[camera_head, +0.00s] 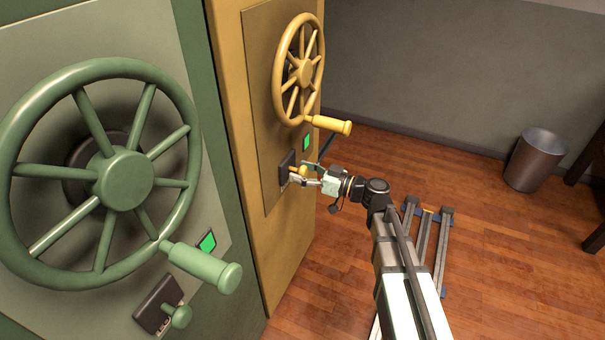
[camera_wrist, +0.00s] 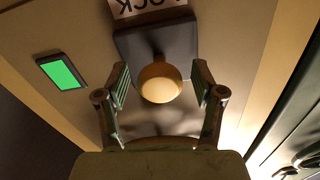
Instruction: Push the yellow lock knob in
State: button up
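The yellow lock knob (camera_wrist: 160,82) sticks out from a dark plate (camera_wrist: 181,41) on the yellow cabinet (camera_head: 245,90). In the wrist view it sits midway between the two fingers of my gripper (camera_wrist: 160,88). The fingers are apart, with a visible gap on each side of the knob, so they do not grip it. In the head view the knob (camera_head: 302,169) is small and partly covered by my gripper (camera_head: 299,177), which is right at the plate. How deep the knob sits is hard to tell.
A lit green indicator (camera_wrist: 61,71) is beside the plate. A yellow wheel (camera_head: 304,70) with a projecting handle (camera_head: 333,125) is above my gripper. A green cabinet with a large wheel (camera_head: 123,180) and its own green knob (camera_head: 180,317) stands at left. A bin (camera_head: 535,160) stands on the floor at right.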

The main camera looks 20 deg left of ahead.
jog(key=shift+d, duration=0.15)
jog(key=s+d, duration=0.2)
jog(key=d, duration=0.9)
jog(key=shift+d, duration=0.3)
jog(key=shift+s, duration=0.1)
dwell(0.3)
